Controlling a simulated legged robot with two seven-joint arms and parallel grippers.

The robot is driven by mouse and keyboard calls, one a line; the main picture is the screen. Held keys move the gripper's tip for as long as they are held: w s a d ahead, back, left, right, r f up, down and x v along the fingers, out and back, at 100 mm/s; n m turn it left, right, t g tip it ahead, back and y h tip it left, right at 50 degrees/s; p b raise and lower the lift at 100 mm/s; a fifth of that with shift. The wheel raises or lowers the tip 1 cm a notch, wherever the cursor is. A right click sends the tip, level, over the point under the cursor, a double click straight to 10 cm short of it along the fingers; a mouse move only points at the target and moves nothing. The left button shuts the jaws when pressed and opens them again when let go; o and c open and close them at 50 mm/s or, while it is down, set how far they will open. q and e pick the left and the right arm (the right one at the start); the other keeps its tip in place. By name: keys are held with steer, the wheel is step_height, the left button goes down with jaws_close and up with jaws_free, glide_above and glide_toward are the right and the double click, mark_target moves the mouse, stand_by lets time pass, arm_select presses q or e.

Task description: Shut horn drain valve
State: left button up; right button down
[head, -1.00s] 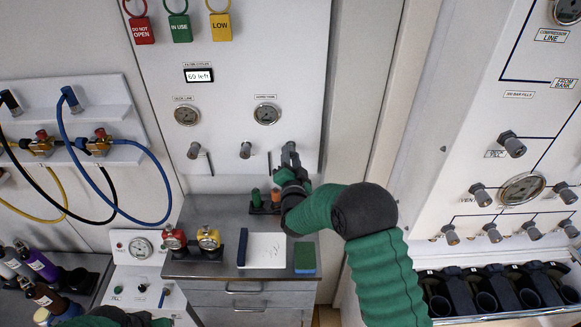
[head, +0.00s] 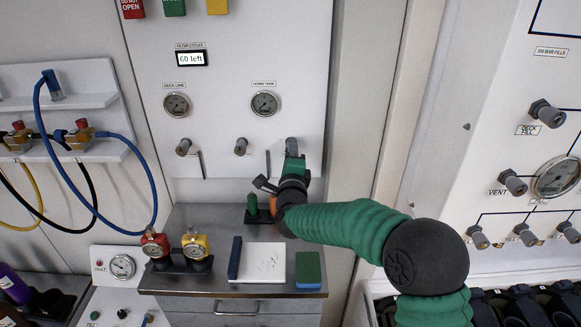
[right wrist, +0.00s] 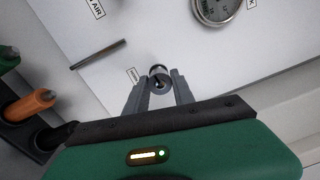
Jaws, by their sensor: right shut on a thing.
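The panel (head: 225,60) carries a row of grey knobs below two gauges. The gauge labelled horn tank (head: 264,103) is above the right part of the row. My right gripper (head: 292,163) reaches up to the rightmost knob (head: 291,144). In the right wrist view this knob (right wrist: 158,78) sits between the two fingertips of my right gripper (right wrist: 158,90), which is shut on it. A small label beside it is too small to read. The gripper hides part of the knob in the head view. My left gripper is out of view.
Below the panel, a metal counter (head: 178,222) holds red and yellow gauges (head: 195,245), a white pad (head: 262,262), a green block (head: 308,268) and a rack of coloured handles (head: 253,206). A second slanted panel (head: 500,110) stands to the right.

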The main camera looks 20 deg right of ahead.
steer(key=m+b, duration=0.6)
steer(key=b, duration=0.1)
steer(key=m+b, duration=1.3)
steer(key=b, duration=0.1)
steer(key=shift+a+f+m+g+h, duration=0.15)
steer(key=shift+f+m+g+h, duration=0.15)
steer(key=shift+f+g, duration=0.1)
steer(key=shift+r, duration=0.15)
steer(key=c, duration=1.4)
jaws_free()
steer(key=o, duration=0.3)
steer(key=shift+w, duration=0.2)
steer(key=shift+s+r, duration=0.1)
steer(key=shift+s, duration=0.05)
steer(key=shift+s, duration=0.1)
